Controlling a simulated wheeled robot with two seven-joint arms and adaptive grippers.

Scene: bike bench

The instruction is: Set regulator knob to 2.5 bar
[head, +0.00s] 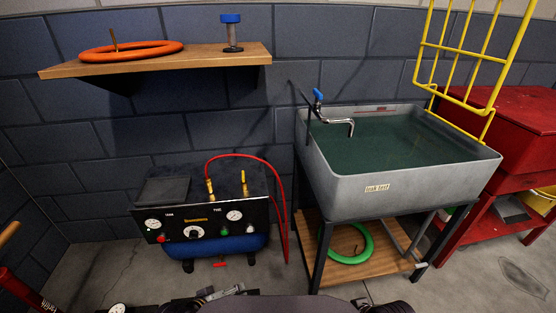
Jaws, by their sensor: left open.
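The compressor (205,255) stands on the floor against the wall, with a black front panel and a blue tank below. A round dark knob with a pale pointer or ring (194,232) sits near the middle of the panel; I take it for the regulator knob. A white gauge (153,224) is at the panel's left and another gauge (234,215) is at its right. Their needle readings are too small to tell. My left gripper (222,292) is open at the bottom edge, below and apart from the compressor. My right gripper does not show clearly.
A red hose (277,185) loops from the compressor down to the floor. A grey water sink (330,167) stands right of it, with a green ring (364,246) on its lower shelf. A wooden shelf (200,61) overhangs the compressor. Floor before the panel is mostly open.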

